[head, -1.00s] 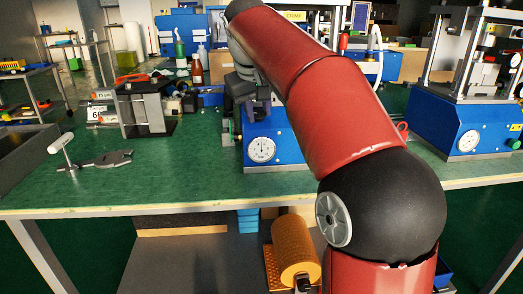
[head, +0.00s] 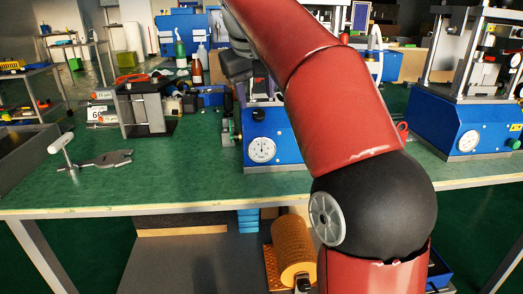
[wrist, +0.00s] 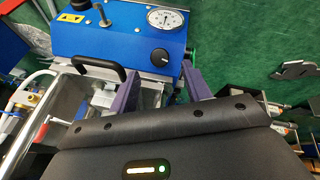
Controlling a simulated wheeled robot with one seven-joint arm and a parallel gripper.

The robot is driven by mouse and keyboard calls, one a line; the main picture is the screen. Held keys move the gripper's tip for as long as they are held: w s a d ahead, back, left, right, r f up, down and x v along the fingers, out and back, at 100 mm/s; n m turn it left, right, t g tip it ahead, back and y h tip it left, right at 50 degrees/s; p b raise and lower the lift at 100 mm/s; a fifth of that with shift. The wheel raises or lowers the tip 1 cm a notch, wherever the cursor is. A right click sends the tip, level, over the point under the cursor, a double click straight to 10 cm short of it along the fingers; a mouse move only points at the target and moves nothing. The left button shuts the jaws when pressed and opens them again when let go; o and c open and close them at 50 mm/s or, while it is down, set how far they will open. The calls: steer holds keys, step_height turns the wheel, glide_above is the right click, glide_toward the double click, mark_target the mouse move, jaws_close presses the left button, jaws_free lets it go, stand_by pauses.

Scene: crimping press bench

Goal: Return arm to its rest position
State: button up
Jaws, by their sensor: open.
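My red arm crosses the head view, and its far end reaches over the bench near the middle blue press (head: 285,150). My gripper shows in the wrist view as two purple fingers (wrist: 160,88) standing apart, with nothing held between them. In the head view the fingers cannot be made out behind my arm. In the wrist view the blue press (wrist: 105,40), with its round gauge (wrist: 165,18), black knob (wrist: 160,57) and black handle (wrist: 95,68), lies beyond the fingers. I cannot tell whether the fingers touch anything.
The green bench top (head: 200,170) is clear in front. Bottles (head: 180,50) stand behind. Another blue press (head: 455,125) stands at right. An orange roller (head: 292,245) sits below.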

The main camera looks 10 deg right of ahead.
steer(key=shift+s+r, duration=0.2)
steer(key=shift+r, duration=0.25)
steer(key=s+d+f+m+t+y, duration=0.1)
steer(key=s+f+m+y, duration=0.1)
steer(key=s+f, duration=2.4)
steer(key=shift+d+f, duration=0.2)
steer(key=shift+d, duration=0.1)
